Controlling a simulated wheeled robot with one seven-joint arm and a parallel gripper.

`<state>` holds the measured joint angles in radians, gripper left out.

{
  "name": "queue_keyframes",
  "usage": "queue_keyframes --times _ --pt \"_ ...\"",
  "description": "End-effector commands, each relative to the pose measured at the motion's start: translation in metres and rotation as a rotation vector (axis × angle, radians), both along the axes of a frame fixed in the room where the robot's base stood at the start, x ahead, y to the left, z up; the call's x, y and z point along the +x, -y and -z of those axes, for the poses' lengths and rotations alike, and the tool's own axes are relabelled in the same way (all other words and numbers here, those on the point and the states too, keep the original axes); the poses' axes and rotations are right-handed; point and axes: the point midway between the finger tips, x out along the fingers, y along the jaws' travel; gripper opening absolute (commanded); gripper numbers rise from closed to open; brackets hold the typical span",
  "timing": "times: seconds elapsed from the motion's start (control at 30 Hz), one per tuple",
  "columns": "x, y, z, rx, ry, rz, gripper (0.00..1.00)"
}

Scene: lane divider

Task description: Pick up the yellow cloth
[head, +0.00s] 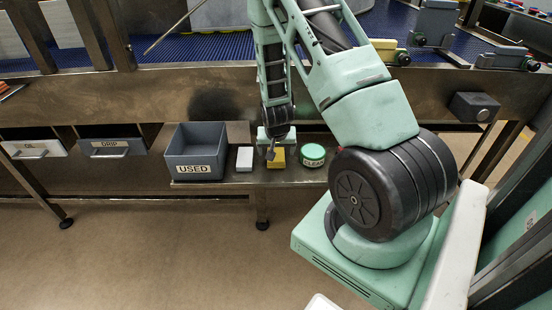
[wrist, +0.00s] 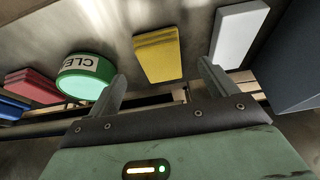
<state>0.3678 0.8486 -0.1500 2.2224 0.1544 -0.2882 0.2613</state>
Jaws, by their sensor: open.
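The yellow cloth (head: 276,158) is a folded stack lying on the low metal shelf, between a white block and a green round tub. In the wrist view the yellow cloth (wrist: 158,54) lies ahead of my gripper (wrist: 160,85), roughly between the lines of its two fingers. The fingers are apart with nothing between them, and I see no contact with the cloth. In the head view my gripper (head: 274,144) is at the shelf by the cloth and partly hides it.
A green tub marked CLEAN (head: 313,155) and a white block (head: 245,159) flank the cloth. A grey bin marked USED (head: 195,153) stands left of the white block. Red (wrist: 32,85) and blue (wrist: 12,108) stacks lie beyond the tub in the wrist view.

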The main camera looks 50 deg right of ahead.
Motion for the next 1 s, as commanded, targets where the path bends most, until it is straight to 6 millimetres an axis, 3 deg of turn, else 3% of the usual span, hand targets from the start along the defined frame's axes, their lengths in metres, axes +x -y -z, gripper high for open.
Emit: queue_keyframes --times 0.4,0.67,0.7,0.87,1.0 --pt "0.013 0.015 0.043 0.0 0.0 0.0 0.85" --pt "0.014 0.016 0.047 0.001 0.001 0.0 0.85" --pt "0.014 0.016 0.047 0.001 0.001 0.0 0.82" --pt "0.014 0.016 0.047 0.001 0.001 0.0 0.37" --pt "0.014 0.016 0.047 0.001 0.001 0.0 0.36"
